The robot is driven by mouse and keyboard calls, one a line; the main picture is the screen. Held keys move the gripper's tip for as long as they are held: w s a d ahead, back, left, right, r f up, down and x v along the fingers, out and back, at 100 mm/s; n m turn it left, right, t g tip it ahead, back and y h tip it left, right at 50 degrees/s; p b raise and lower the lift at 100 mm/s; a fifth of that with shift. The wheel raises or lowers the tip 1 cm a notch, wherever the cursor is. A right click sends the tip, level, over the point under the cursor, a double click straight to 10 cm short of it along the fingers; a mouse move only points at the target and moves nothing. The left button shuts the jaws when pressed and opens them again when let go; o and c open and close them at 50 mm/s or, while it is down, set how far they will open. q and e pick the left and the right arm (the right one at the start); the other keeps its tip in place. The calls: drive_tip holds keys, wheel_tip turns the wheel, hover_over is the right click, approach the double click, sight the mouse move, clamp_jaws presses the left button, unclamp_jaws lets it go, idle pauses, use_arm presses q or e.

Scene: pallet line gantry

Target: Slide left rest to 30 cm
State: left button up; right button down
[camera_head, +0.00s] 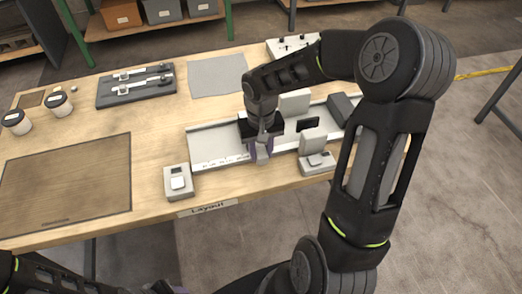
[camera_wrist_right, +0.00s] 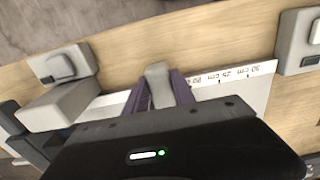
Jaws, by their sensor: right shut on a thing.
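A long pale rail (camera_head: 205,143) lies across the table, with a printed centimetre scale (camera_wrist_right: 235,73) along its front edge. My right gripper (camera_head: 259,144) is over the middle of the rail. In the wrist view its purple fingers (camera_wrist_right: 160,96) are shut on a light grey tab (camera_wrist_right: 158,75), which I take to be the left rest's handle. The tab is just beside the 20 mark, on the side away from 25 and 30 cm. The rest's body is hidden by the gripper. A dark, purple-edged part at the bottom edge of the head view seems to be my left gripper (camera_head: 168,288).
A small grey device (camera_head: 178,182) stands by the rail's left end, another (camera_head: 317,163) in front of its right part. Grey blocks (camera_head: 313,141) stand right of my gripper. The rail left of the gripper is clear. Two cups (camera_head: 58,104) and a dark tray (camera_head: 135,86) are farther left.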

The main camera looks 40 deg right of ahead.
drive_tip(key=shift+w+a+f, duration=0.1)
drive_tip(key=shift+w+a, duration=0.05)
drive_tip(key=shift+a, duration=0.2)
drive_tip(key=w+a+b, duration=0.1)
drive_tip(key=a, duration=0.3)
drive_tip(key=w+a+b, duration=0.2)
drive_tip(key=a, duration=0.3)
drive_tip(key=w+a+b, duration=0.1)
drive_tip(key=a+b, duration=0.1)
drive_tip(key=a, duration=0.2)
drive_tip(key=shift+w+a, duration=0.2)
drive_tip(key=shift+w, duration=0.15)
drive_tip(key=c, duration=1)
unclamp_jaws()
drive_tip(key=shift+s+d, duration=0.1)
drive_tip(key=shift+c, duration=0.2)
drive_tip(key=shift+r, duration=0.2)
wheel_tip(320, 180, up, 8)
drive_tip(key=shift+f, duration=0.2)
